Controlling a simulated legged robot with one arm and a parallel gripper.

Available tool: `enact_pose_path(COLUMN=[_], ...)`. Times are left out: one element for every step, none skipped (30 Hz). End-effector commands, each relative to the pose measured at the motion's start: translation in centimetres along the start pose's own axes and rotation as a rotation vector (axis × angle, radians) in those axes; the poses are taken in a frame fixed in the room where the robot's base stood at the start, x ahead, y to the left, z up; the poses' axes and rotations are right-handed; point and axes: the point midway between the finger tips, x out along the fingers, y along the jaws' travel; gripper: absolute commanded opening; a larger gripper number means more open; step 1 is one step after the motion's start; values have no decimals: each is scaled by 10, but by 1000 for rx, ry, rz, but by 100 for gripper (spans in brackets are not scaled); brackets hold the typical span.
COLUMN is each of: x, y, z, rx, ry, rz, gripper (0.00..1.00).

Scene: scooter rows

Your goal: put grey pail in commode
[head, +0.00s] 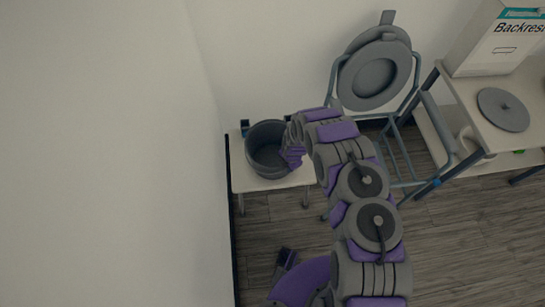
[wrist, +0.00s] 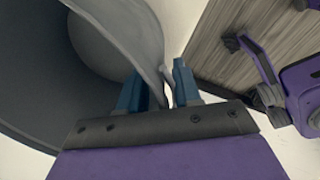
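The grey pail (head: 266,152) stands upright on a small white table, and its inside shows large in the wrist view (wrist: 95,45). My gripper (head: 291,153) is at the pail's right rim. In the wrist view its blue fingers (wrist: 160,92) are apart, one on each side of the pail's wall, with a narrow gap visible by the right finger. The commode (head: 397,150), a blue-grey tube frame with a grey round seat (head: 373,76) tipped up, stands to the right against the wall. My arm covers part of its lower left side.
The small white table (head: 284,182) has a dark blue left edge near the left wall. A white table (head: 465,105) at the right bears a grey round lid (head: 503,109) and a white box (head: 496,42). The wood floor (head: 440,235) in front is clear.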

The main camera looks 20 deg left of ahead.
Motion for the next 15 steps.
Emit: enact_pose_path(x=[5,7,8,8,8,8,8,8,8,8,8,8,8,8,8], y=[-1,-1,-1,-1,-1,-1,-1,-1,-1,-1,-1,-1,-1,-1,-1], z=[0,0,0,0,0,0,0,0,0,0,0,0,0,0,0], rx=[1,1,0,0,0,-1,0,0,0,0,0,0,0,0,0], ry=[0,0,0,0,0,0,0,0,0,0,0,0,1,0,1], rz=[-1,-1,-1,-1,-1,-1,-1,-1,-2,-2,-2,-2,-2,-2,-2], gripper=[33,33,33,33,33,33,33,33,33,33,32,28,25,22,18])
